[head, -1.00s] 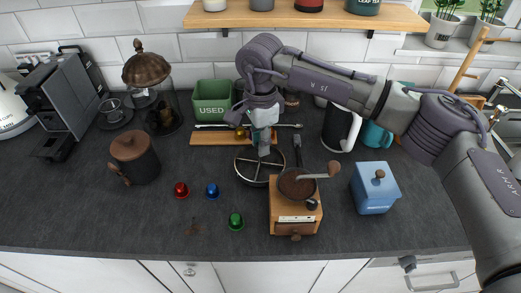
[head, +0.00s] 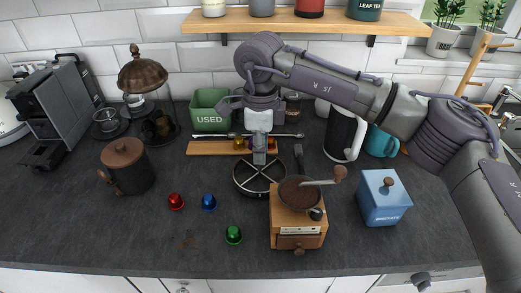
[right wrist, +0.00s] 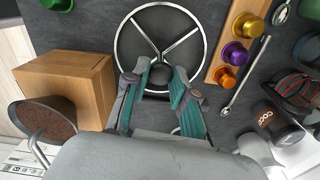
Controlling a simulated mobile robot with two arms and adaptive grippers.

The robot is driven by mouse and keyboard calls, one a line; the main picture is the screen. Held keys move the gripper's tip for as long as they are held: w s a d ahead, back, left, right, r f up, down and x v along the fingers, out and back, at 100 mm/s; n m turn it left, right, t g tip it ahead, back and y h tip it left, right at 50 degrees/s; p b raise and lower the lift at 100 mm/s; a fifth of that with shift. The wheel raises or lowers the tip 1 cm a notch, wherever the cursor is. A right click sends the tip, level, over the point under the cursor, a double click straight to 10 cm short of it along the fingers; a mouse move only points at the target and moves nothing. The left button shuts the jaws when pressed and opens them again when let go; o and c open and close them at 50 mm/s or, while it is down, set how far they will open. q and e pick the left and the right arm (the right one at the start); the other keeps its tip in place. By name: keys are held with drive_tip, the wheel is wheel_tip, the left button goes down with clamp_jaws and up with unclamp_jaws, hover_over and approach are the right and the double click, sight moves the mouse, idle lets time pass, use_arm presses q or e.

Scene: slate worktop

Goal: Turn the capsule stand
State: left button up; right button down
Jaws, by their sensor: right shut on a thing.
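The capsule stand is a dark round metal ring with spokes (head: 239,184), standing on the worktop left of the grinder. In the right wrist view its shiny rim (right wrist: 117,35) and spokes show at the top, with no capsules on it. My right gripper (head: 259,161) reaches down over the stand from behind. In the right wrist view its teal-padded fingers (right wrist: 157,88) are at the near part of the stand and shut on it; the exact contact is partly hidden. My left gripper is not in view.
A wooden coffee grinder (head: 298,228) stands close to the stand's right. Red (head: 176,201), blue (head: 209,202) and green (head: 233,234) capsules lie in front. Behind is a wooden board (head: 216,148) with capsules and spoons. A blue box (head: 384,200) stands right.

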idle(0.3)
drive_tip(key=c, duration=0.9)
unclamp_jaws()
drive_tip(key=shift+c, duration=0.2)
wheel_tip(320, 180, up, 12)
drive_tip(key=shift+r, duration=0.15)
